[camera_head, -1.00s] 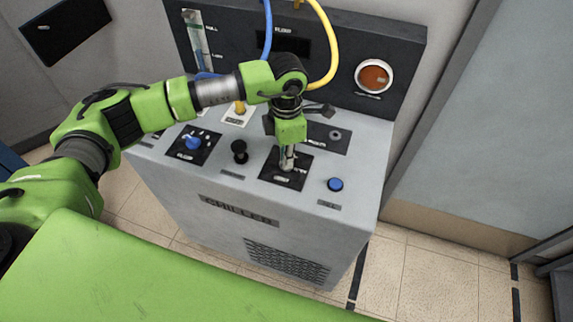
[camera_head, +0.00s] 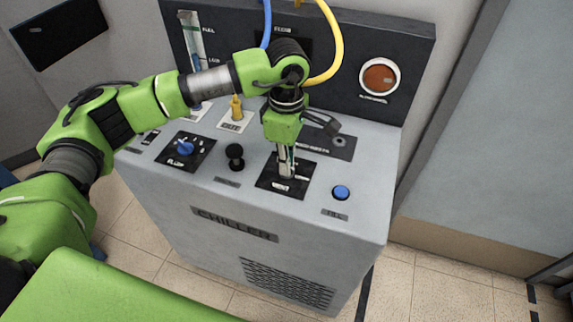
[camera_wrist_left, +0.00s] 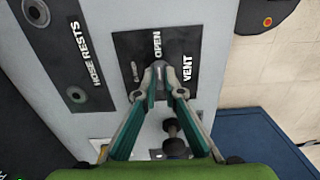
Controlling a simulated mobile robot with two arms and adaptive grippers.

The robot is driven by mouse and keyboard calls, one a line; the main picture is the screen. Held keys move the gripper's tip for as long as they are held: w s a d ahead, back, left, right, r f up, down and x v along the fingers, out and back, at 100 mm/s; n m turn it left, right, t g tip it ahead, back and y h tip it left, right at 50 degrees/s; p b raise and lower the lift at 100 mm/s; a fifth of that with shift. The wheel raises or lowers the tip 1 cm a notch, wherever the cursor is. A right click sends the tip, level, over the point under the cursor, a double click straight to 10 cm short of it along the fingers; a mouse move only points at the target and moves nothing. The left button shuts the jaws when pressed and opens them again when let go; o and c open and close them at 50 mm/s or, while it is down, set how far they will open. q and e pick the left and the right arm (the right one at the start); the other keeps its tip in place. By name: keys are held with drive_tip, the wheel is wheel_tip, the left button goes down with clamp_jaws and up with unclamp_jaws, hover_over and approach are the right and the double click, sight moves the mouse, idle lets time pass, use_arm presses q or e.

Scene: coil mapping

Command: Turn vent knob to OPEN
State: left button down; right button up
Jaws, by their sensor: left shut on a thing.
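The vent plate (camera_head: 267,181) is a black square on the chiller's sloping top; in the wrist view the plate (camera_wrist_left: 126,45) reads VENT, with OPEN and a second, partly unreadable word. My left gripper (camera_head: 287,174) points down onto the middle of this plate. In the wrist view its two fingertips (camera_wrist_left: 161,82) close around the small vent knob (camera_wrist_left: 160,70) just beside the word OPEN. The fingers hide most of the knob, so I cannot tell its pointer angle. My right gripper is in neither view.
On the chiller top (camera_head: 210,180), a blue flow knob (camera_head: 186,147) and a black knob (camera_head: 235,153) sit left of the vent plate, and a blue button (camera_head: 341,192) sits right. The hose-rests plate (camera_head: 342,147) is behind. Yellow (camera_head: 335,40) and blue hoses (camera_head: 267,25) hang behind my wrist.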

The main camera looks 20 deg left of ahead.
use_arm(q)
drive_tip(key=shift+r, duration=0.1)
idle(0.3)
drive_tip(key=c, duration=2.1)
unclamp_jaws()
drive_tip(key=shift+c, duration=0.2)
wheel_tip(320, 180, up, 12)
